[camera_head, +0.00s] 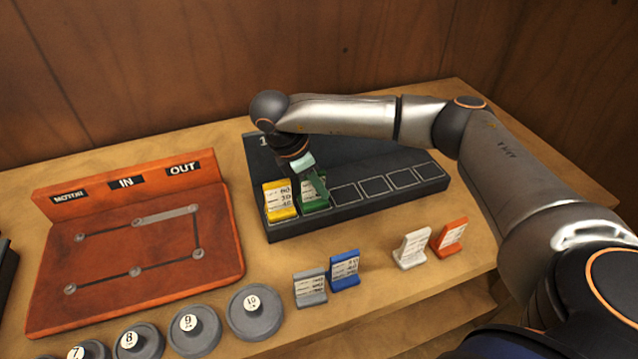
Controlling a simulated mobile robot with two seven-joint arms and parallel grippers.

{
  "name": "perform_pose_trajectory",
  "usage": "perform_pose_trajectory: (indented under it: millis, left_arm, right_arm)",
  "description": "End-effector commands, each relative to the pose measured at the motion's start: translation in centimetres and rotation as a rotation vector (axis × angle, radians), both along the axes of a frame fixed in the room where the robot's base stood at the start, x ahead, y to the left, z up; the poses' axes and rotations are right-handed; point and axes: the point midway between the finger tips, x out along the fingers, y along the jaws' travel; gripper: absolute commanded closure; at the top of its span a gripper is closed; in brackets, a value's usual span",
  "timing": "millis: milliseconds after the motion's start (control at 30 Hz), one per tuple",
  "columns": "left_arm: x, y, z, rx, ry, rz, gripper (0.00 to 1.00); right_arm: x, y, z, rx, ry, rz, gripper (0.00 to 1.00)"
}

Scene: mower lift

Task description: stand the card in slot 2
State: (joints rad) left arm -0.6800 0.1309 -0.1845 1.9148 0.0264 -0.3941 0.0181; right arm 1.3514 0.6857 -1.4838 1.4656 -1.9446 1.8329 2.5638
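The black rack (400,201) has a row of outlined slots along its front. A yellow card (281,203) stands in the first slot from the left. A green card (314,203) is at the second slot, upright, with its base at the rack's surface. My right gripper (311,177) points down at the top of the green card, at its upper edge. The fingertips are small and partly hidden, so I cannot tell whether they are closed on the card. My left gripper is not in view.
Grey (310,289), blue (344,270), white (412,248) and orange (450,237) cards stand on the table in front of the rack. Several numbered grey weights (256,322) line the front left. An orange-red board (130,290) stands at left. The rack's right-hand slots are empty.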

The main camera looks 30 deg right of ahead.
Motion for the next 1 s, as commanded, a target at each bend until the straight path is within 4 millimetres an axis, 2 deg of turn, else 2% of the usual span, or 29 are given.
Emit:
perform_pose_trajectory:
  millis: [33, 200, 567, 667, 1000]
  left_arm:
    - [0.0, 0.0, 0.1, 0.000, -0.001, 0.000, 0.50]
    - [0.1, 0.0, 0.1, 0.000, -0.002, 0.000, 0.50]
    - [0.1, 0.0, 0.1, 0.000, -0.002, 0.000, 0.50]
    - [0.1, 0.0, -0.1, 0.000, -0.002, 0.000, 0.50]
    - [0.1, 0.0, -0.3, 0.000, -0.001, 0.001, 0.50]
  right_arm:
    - [0.0, 0.0, 0.0, 0.000, 0.000, 0.000, 0.76]
    - [0.0, 0.0, 0.0, 0.000, 0.000, 0.000, 0.57]
    - [0.1, 0.3, 0.7, 0.002, -0.002, 0.001, 0.57]
    - [0.3, 0.9, 2.1, 0.001, -0.003, 0.002, 0.57]
    - [0.9, 3.5, 8.9, 0.000, -0.004, 0.001, 0.57]
